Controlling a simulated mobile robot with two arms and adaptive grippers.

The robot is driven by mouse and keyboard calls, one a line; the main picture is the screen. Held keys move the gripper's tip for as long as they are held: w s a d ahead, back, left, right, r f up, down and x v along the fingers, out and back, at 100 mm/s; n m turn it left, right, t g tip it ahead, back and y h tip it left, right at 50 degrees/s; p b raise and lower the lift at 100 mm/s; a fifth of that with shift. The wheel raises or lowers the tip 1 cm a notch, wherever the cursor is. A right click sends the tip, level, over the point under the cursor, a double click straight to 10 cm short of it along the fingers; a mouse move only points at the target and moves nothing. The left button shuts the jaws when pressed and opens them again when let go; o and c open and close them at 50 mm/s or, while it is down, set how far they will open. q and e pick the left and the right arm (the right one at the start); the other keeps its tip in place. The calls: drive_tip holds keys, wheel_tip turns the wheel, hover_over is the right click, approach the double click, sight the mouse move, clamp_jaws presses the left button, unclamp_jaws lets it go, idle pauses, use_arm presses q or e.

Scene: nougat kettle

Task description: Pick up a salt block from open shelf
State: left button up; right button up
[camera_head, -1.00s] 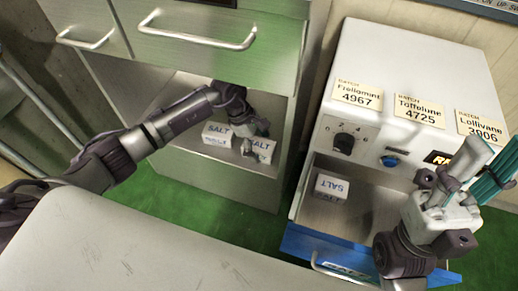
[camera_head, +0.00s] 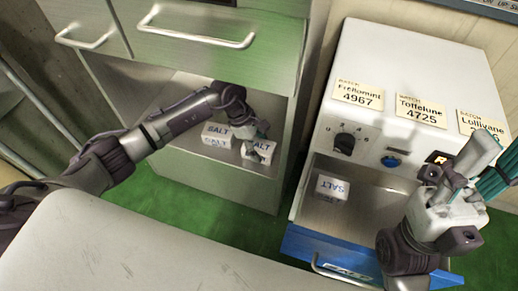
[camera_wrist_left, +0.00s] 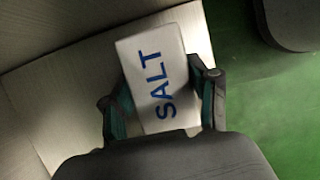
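One salt block (camera_head: 262,148), white with blue SALT lettering, rests near the front right of the open shelf (camera_head: 185,160). My left gripper (camera_head: 254,138) reaches down over it. In the left wrist view, the block (camera_wrist_left: 155,75) lies between the two fingers, and their teal pads sit against its opposite sides with no clear gap. A second salt block (camera_head: 216,134) stands just left of it on the shelf. My right gripper (camera_head: 487,165) is raised at the right, away from the shelf; its fingers overlap and run near the picture edge.
A closed drawer (camera_head: 190,50) hangs above the shelf opening. A white machine (camera_head: 400,75) with batch labels stands to the right; another salt block (camera_head: 332,187) lies in its bay above a blue-fronted tray (camera_head: 330,250). A pale surface (camera_head: 130,240) fills the front left.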

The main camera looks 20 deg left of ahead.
use_arm(q)
drive_tip(key=c, duration=0.8)
clamp_jaws()
drive_tip(key=shift+r, duration=0.2)
